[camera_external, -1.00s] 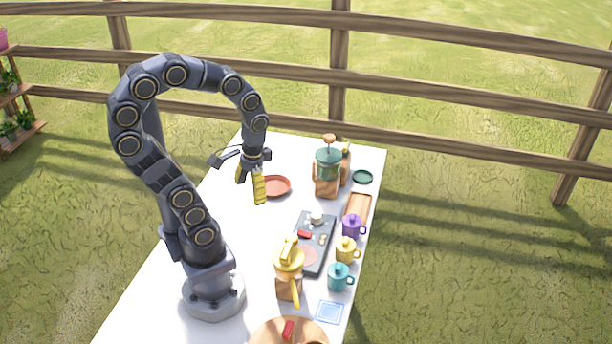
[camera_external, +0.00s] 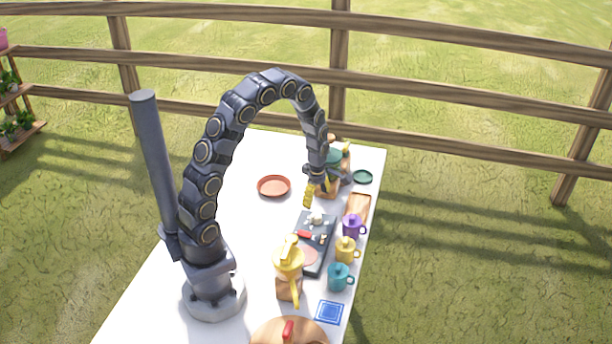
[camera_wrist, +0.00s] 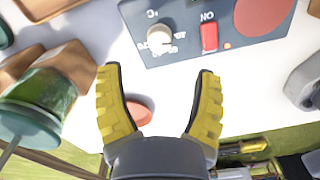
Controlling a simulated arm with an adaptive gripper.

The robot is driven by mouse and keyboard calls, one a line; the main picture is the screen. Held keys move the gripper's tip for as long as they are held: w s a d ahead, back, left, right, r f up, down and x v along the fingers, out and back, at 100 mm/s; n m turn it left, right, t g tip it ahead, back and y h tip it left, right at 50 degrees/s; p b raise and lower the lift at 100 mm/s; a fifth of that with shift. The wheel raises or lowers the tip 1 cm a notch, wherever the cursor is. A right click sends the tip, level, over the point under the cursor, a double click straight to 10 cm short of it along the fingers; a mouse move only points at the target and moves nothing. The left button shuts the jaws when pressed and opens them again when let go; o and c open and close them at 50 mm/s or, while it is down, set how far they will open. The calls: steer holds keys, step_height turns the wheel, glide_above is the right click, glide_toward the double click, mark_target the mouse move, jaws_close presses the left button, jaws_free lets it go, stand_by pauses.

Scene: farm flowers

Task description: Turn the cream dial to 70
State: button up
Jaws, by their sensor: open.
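The cream dial (camera_wrist: 160,40) sits upright at one end of the dark control panel (camera_wrist: 183,56), beside a red switch (camera_wrist: 209,37) marked ON. Markings ring the dial but look upside down and too blurred to read the setting. In the external view the dial (camera_external: 316,217) is at the far end of the panel (camera_external: 324,235). My gripper (camera_wrist: 158,73) has its two yellow fingers spread, with nothing between the tips. The tips are just short of the dial and apart from it. In the external view my gripper (camera_external: 308,200) hangs close beside the dial's far left side.
A green-lidded grinder (camera_external: 333,165) stands just behind my gripper. Purple (camera_external: 352,228), yellow (camera_external: 346,250) and teal (camera_external: 340,277) mugs line the panel's right. A yellow pot (camera_external: 289,262) stands at its near left. A terracotta saucer (camera_external: 274,186) lies left; the table's left is clear.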

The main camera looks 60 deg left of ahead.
mark_target(316, 215)
step_height(316, 215, down, 8)
steer(key=shift+r, duration=0.1)
stand_by(0.4)
jaws_close()
